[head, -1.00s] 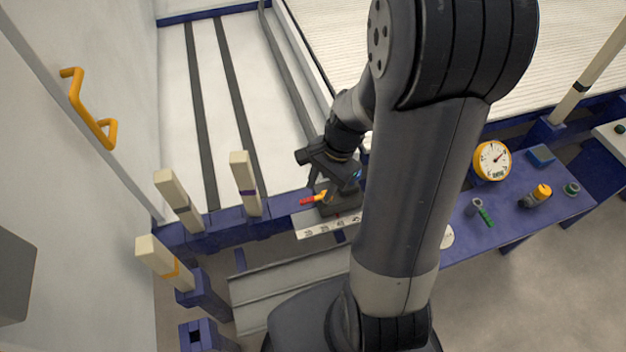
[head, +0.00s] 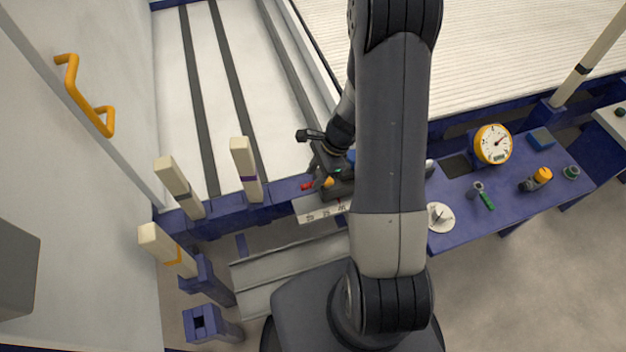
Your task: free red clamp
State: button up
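The red clamp (head: 306,186) shows as a small red end beside a yellow-orange part (head: 328,182), on a dark fixture at the blue frame's edge, left of my arm. My gripper (head: 318,178) points down right at the clamp, and a dark finger covers part of the red piece. Whether it touches or grips the clamp, and how wide the fingers stand, is too small and hidden to tell.
A pale marked scale (head: 322,210) lies in front of the clamp. Cream posts (head: 246,170) stand to its left. The blue bench (head: 510,205) at right holds a yellow-rimmed dial gauge (head: 493,144), a green-handled tool (head: 485,197) and a white disc (head: 440,217).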

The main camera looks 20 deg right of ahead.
jog(key=shift+x, duration=1.2)
jog(key=shift+c, duration=0.4)
grip_shut()
